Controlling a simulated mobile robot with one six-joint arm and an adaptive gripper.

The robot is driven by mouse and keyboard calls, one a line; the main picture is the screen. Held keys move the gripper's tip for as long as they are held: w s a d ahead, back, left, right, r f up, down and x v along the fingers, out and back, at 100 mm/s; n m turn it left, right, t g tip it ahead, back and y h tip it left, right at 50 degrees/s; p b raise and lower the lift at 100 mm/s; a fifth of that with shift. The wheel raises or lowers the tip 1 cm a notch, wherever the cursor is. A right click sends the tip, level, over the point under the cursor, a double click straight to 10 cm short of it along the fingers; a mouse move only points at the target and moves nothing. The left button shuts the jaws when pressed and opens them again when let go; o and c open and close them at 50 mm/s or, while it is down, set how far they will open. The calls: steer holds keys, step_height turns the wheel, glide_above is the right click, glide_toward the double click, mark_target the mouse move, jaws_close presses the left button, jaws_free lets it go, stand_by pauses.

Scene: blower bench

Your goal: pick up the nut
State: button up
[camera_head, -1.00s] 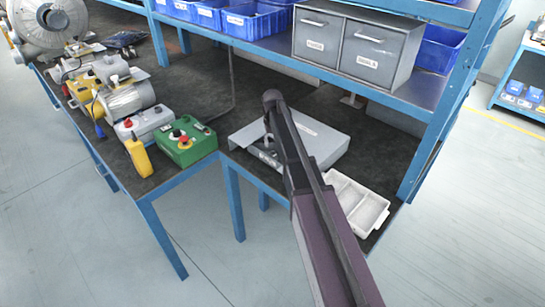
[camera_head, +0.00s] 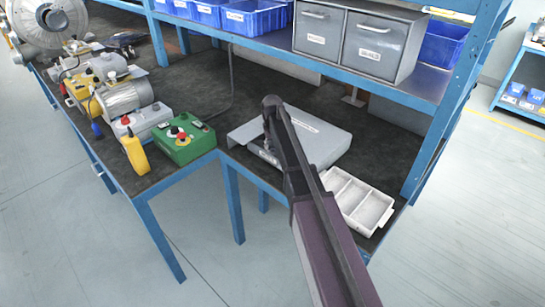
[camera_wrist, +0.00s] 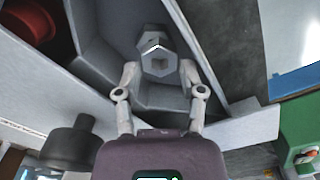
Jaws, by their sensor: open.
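The nut (camera_wrist: 158,62) is a grey hexagonal piece in the wrist view, inside a grey angular recess. My gripper (camera_wrist: 160,72) has its two pale fingers apart, one on each side of the nut's lower part in the picture. I cannot tell whether either finger touches it. In the head view my arm runs to the grey sloped metal case (camera_head: 325,145) on the bench, and the nut and the fingertips cannot be made out there.
A dark grey cylindrical knob (camera_wrist: 75,145) and a red round part (camera_wrist: 30,18) lie close by. A green control box (camera_head: 185,148) stands left of the case, a white compartment tray (camera_head: 388,213) right of it. Shelf drawers (camera_head: 378,50) overhang the bench's back.

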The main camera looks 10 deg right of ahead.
mark_target(272, 149)
steer(key=shift+f, duration=0.4)
stand_by(0.3)
jaws_close()
steer(key=shift+r, duration=0.2)
step_height(272, 149, up, 10)
steer(key=p, duration=0.9)
steer(key=shift+f+p, duration=0.15)
steer(key=shift+p, duration=0.2)
stand_by(0.3)
